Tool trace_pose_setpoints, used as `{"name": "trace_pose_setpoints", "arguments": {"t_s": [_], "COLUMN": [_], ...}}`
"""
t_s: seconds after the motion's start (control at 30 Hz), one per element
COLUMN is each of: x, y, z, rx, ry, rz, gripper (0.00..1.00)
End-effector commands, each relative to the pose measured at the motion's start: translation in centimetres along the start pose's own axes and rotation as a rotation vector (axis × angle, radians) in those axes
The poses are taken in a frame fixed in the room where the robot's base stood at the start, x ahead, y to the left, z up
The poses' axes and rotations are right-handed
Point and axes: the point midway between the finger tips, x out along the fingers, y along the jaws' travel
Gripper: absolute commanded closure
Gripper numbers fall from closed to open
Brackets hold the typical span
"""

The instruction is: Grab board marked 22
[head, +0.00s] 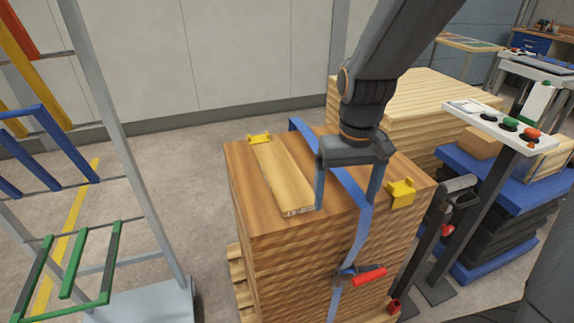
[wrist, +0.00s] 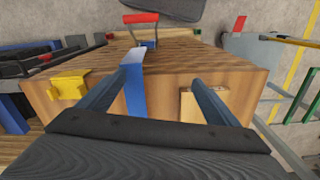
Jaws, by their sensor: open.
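A single light wooden board (head: 281,177) lies flat on top of the wooden stack (head: 240,172). Its near end carries a small mark that is too small to read. My gripper (head: 347,201) is open above the stack, to the right of the board. The blue strap (head: 362,222) runs over the stack and passes between my fingers. In the wrist view, my gripper (wrist: 155,95) shows its two fingers apart, with the strap (wrist: 135,85) between them. The board's end (wrist: 188,104) shows beside the right finger there. Nothing is held.
Yellow corner pieces (head: 401,193) (head: 259,138) sit on the stack's edges. A red-handled strap buckle (head: 369,276) hangs on its front. A control post (head: 495,125) and a second lumber stack (head: 425,105) stand at right. A coloured rack (head: 75,250) stands at left.

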Motion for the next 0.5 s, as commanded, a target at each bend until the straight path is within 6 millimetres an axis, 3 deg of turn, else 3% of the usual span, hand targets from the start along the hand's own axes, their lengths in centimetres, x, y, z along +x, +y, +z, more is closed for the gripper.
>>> {"name": "trace_pose_setpoints", "arguments": {"t_s": [0.03,0.1,0.23,0.4,0.5], "x": [-0.8,-1.8,-3.4,-4.7,-4.9], "y": [-1.2,-2.9,-6.5,-10.2,-11.3], "z": [-2.7,-6.1,-11.4,-15.4,-16.3], "rx": [-0.028,-0.061,-0.12,-0.174,-0.189], "ry": [0.0,-0.003,-0.009,-0.012,-0.016], "rz": [0.0,0.0,0.0,0.001,0.002], "gripper": [0.06,0.04,0.04,0.04,0.04]}}
